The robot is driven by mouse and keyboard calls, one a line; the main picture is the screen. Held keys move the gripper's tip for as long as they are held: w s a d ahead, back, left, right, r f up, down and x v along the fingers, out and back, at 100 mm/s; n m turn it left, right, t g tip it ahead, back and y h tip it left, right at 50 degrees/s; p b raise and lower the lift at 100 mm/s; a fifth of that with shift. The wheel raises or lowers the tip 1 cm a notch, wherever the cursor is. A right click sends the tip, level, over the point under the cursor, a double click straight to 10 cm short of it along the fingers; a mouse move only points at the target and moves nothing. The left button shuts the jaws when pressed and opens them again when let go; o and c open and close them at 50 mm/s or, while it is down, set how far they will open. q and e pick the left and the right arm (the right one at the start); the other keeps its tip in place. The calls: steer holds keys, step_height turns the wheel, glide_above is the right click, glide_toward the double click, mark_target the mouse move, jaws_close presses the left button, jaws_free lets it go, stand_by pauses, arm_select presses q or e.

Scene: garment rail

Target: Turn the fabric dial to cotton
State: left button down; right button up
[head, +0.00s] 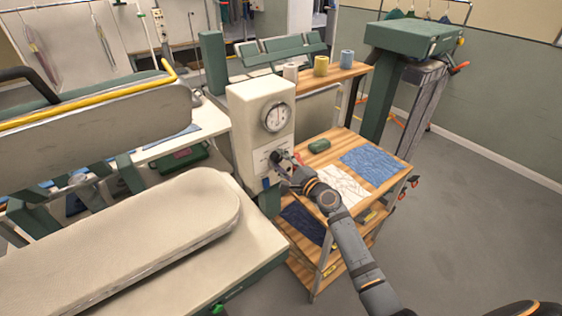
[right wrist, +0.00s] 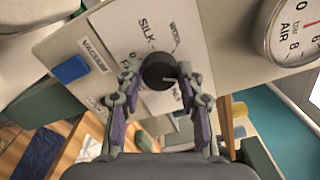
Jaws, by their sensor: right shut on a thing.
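The fabric dial (right wrist: 158,70) is a round black knob on the white control box (head: 254,112). In the right wrist view it sits on a white label plate with SILK and what looks like WOOL printed around it; the other words are partly hidden or unreadable. I cannot surely tell which word the dial points to. My right gripper (right wrist: 158,78) has one finger on each side of the dial and is shut on it. In the head view the right gripper (head: 281,163) is at the front of the box. My left gripper is not in view.
A pressure gauge (head: 276,116) is above the dial. A blue button (right wrist: 70,69) is beside a VACUUM label. A padded ironing board (head: 130,235) is at the left. A wooden cart (head: 318,157) with folded cloths stands right of the box. The floor at the right is clear.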

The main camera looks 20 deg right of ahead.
steer(key=shift+f, duration=0.15)
steer(key=o, duration=1.2)
steer(key=shift+s+d, duration=0.15)
steer(key=shift+s, duration=0.15)
steer(key=v, duration=1.1)
steer(key=shift+s, duration=0.2)
